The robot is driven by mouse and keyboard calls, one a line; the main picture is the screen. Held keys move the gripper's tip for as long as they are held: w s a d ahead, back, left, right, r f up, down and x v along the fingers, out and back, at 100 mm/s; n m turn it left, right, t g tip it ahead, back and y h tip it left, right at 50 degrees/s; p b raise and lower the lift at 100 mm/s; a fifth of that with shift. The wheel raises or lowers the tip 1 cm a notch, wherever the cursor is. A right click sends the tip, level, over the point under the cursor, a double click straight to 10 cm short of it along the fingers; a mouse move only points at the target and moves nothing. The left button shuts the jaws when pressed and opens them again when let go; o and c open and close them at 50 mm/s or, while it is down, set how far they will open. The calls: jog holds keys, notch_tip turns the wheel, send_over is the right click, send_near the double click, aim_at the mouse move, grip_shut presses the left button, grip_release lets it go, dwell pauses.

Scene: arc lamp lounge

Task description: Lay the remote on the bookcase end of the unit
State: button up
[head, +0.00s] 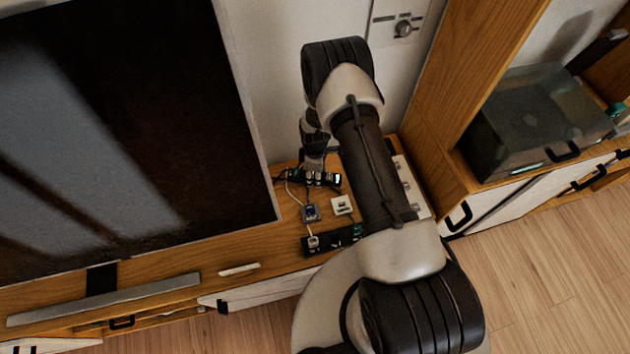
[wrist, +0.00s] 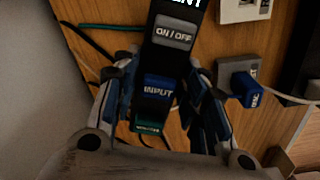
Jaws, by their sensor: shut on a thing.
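My gripper (wrist: 165,110) is shut on a long black bar, the remote (wrist: 172,60), which carries a grey ON/OFF button and a blue INPUT button. The fingers lie on either side of it, and its upper end runs out of the wrist view. In the head view my gripper (head: 315,160) points down over the back of the unit, with the dark remote (head: 318,179) under it. I cannot tell whether the remote touches the wood. The wooden unit (head: 285,240) runs under the television. The tall bookcase (head: 468,70) stands to the right; my arm hides part of the unit's end beside it.
A television (head: 110,130) stands at the left. A black strip (head: 330,242), a small blue-topped module (head: 311,213), a white block (head: 342,205) and cables crowd the unit's surface.

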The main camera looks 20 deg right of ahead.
jog(key=shift+f+b, duration=0.55)
jog(key=shift+f, duration=1.4)
jog(key=shift+f, duration=0.1)
jog(key=o, duration=1.3)
